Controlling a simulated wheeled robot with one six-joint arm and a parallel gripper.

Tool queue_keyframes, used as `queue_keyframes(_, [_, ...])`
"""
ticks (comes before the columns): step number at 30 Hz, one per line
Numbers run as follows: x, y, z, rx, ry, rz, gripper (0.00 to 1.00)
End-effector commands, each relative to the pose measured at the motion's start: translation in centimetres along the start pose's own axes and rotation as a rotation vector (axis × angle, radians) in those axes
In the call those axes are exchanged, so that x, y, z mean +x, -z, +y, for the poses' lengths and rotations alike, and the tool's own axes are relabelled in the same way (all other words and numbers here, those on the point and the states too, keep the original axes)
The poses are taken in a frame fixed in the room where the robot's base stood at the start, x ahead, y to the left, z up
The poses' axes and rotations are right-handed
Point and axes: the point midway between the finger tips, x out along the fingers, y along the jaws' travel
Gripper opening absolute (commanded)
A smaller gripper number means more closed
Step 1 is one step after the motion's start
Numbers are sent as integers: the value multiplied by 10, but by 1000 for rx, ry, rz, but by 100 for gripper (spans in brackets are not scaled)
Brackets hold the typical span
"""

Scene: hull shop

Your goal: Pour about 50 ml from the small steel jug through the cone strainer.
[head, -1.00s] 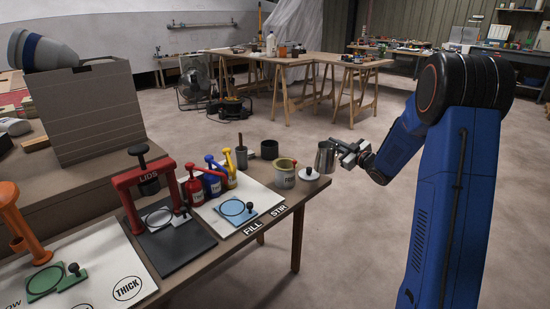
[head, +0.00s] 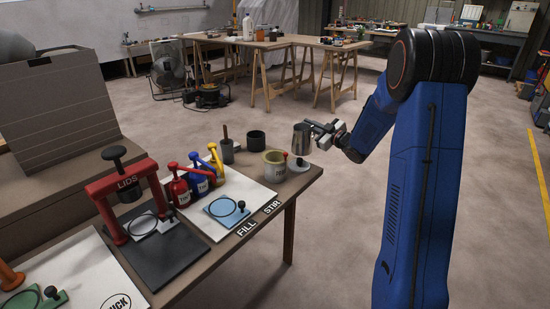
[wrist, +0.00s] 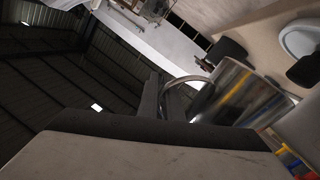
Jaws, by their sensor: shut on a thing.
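A small steel jug (head: 301,138) is held upright in my gripper (head: 313,132) at the right end of the bench in the head view. In the wrist view the jug (wrist: 240,98) shows large and shiny, with its handle at the jaws (wrist: 165,100). I cannot make out a cone strainer in either view.
A dark cup (head: 256,140) and a grey pot with a stick (head: 227,152) stand behind the cream pot. Red, blue and yellow pump bottles (head: 200,178) stand to the left, near a red lid press (head: 125,200). The floor right of the bench is clear.

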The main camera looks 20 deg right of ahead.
Motion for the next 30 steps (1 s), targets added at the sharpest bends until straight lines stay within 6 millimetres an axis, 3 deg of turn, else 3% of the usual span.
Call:
queue_keyframes(17, [-1, 44, -14, -323, -5, 16, 0])
queue_keyframes(30, [-3, 76, -40, -608, -12, 28, 0])
